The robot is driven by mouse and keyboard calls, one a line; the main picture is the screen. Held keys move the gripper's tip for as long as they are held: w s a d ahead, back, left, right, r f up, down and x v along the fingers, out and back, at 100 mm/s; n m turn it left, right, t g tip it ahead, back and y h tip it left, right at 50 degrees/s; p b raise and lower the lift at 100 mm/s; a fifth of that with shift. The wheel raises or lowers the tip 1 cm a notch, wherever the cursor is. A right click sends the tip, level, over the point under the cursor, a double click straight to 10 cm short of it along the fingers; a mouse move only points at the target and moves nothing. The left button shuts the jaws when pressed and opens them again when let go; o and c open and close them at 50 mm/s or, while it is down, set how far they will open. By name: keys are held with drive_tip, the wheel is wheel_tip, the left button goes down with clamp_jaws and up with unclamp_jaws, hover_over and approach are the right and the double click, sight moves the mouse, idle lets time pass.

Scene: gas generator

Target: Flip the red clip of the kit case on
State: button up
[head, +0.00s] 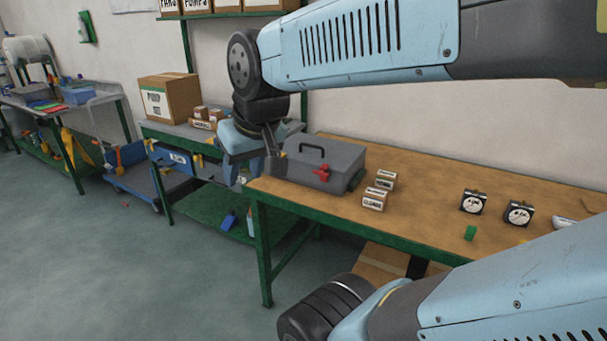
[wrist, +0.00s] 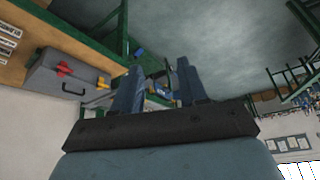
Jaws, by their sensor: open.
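The grey kit case (head: 335,158) sits shut near the left end of the wooden workbench, its dark handle on the lid. The red clip (head: 322,172) is on its front face; whether it is fastened I cannot tell. In the wrist view the case (wrist: 52,92) lies left of my fingers, with the red clip (wrist: 64,70) and a yellow clip (wrist: 103,82). My gripper (head: 250,168) is open and empty, left of the case in the head view. It partly hides the case's left end. In the wrist view, its fingers (wrist: 160,88) stand apart.
Small labelled boxes (head: 375,198), black gauges (head: 473,201) and a green block (head: 470,233) stand on the workbench (head: 420,205) to the right of the case. A second table with a cardboard box (head: 168,98) stands behind my gripper. The floor in front is clear.

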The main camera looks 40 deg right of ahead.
drive_tip(key=w+f+g, duration=0.1)
drive_tip(key=w+f, duration=0.5)
drive_tip(key=w, duration=0.1)
drive_tip(key=n+t+h, duration=0.2)
drive_tip(key=n+h, duration=0.2)
drive_tip(key=h, duration=1.3)
approach(323, 175)
drive_tip(key=w+x, duration=0.1)
drive_tip(key=x, duration=0.8)
drive_tip(key=shift+f, duration=0.15)
